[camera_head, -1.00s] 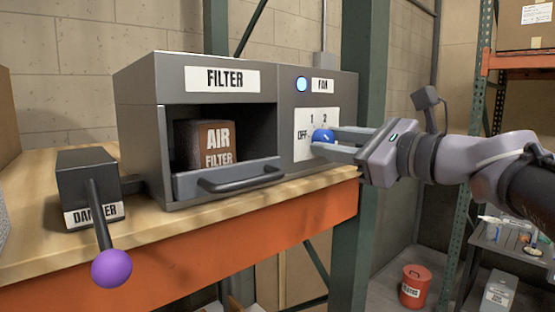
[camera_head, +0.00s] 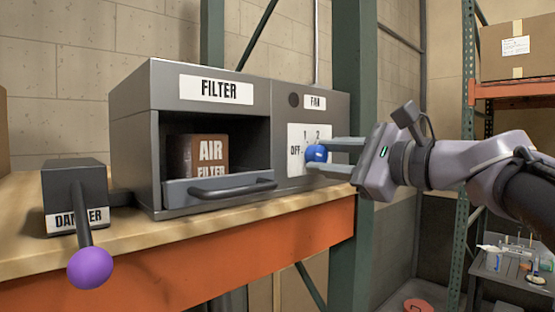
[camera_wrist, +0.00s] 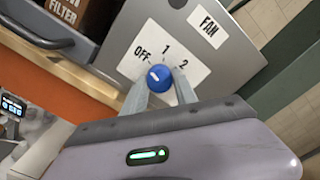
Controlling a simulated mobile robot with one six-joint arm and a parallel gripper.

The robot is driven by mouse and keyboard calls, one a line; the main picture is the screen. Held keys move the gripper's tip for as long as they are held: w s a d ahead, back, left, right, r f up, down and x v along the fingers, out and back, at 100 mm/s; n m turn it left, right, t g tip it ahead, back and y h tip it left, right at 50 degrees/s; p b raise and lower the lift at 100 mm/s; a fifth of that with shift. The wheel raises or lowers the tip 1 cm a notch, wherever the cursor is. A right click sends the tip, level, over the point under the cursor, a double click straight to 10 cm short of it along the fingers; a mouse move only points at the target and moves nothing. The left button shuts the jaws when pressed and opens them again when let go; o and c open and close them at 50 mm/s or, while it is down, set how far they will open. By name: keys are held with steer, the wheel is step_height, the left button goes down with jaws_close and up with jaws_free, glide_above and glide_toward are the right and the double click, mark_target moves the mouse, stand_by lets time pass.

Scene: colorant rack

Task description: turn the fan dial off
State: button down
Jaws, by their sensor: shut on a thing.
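The blue fan dial (camera_head: 316,153) sits on the white panel marked OFF, 1 and 2 on the right side of the grey box. It also shows in the wrist view (camera_wrist: 155,78), where a white mark on its face points toward the OFF label (camera_wrist: 141,53). My gripper (camera_head: 324,154) reaches in from the right and is shut on the dial, one finger on either side. The round indicator (camera_head: 294,100) beside the FAN label is dark.
The filter bay holds an air filter box (camera_head: 198,154) behind a drawer with a dark handle (camera_head: 232,187). A lever with a purple knob (camera_head: 90,268) stands at the left. A green post (camera_head: 353,90) rises behind my gripper.

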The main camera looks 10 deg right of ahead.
steer(key=c, duration=1)
jaws_free()
steer(key=shift+o, duration=0.2)
steer(key=b+v, duration=0.2)
steer(key=v, duration=1.5)
steer(key=shift+s+b, duration=0.2)
steer(key=shift+b, duration=0.15)
steer(key=shift+d, duration=0.1)
